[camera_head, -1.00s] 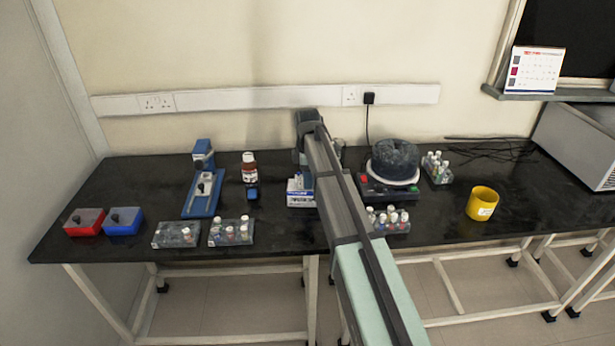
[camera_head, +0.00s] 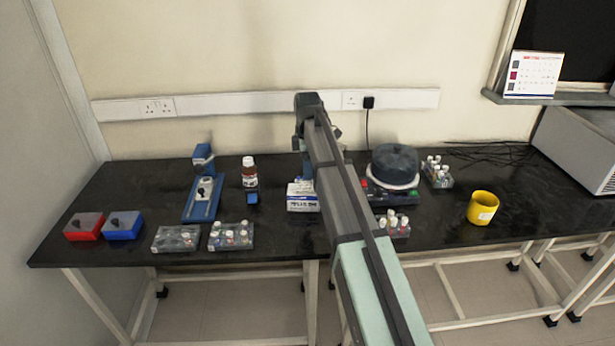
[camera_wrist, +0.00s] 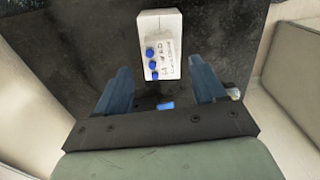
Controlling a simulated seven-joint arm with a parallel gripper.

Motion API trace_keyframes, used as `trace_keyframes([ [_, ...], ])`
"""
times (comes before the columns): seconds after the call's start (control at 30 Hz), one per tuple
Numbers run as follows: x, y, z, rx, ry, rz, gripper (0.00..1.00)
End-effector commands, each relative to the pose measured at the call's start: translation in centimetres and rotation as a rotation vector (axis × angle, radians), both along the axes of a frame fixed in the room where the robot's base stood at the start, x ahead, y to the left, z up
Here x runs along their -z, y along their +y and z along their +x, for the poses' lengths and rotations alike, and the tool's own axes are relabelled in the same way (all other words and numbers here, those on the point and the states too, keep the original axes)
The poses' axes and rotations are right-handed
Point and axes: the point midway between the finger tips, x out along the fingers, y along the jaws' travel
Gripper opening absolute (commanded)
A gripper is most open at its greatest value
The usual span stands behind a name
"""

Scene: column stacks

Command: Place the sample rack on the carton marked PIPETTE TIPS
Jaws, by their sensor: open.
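The carton (camera_head: 303,198), white with a blue band and dark print, stands mid-table, partly beside my arm in the head view. Its print is too small to read surely. Clear racks of capped tubes stand at the front left (camera_head: 231,236) and (camera_head: 176,239), behind my arm (camera_head: 395,225) and at the back right (camera_head: 437,173); I cannot tell which is the sample rack. My gripper (camera_wrist: 158,66) is open, its blue fingers apart with nothing gripped. Ahead of them lies a white block (camera_wrist: 165,30) with blue round spots and writing; its identity is unclear. My arm hides part of the bench.
Red (camera_head: 84,226) and blue (camera_head: 123,225) boxes, a blue stand (camera_head: 202,190) and a brown bottle (camera_head: 249,172) are left. A dark round device (camera_head: 394,167) and yellow cup (camera_head: 482,207) are right. Bare bench lies around the cup.

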Motion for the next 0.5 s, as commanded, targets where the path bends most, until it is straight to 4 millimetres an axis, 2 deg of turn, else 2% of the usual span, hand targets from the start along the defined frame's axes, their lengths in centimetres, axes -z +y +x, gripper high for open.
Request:
trace_keyframes([
  [0.03, -1.1, 0.0, 0.1, 0.0, -0.002, 0.0, 0.7],
  [0.2, -3.7, 0.0, 0.1, 0.0, -0.001, 0.0, 0.7],
  [0.5, -5.8, 0.0, 0.1, 0.0, 0.001, 0.0, 0.7],
])
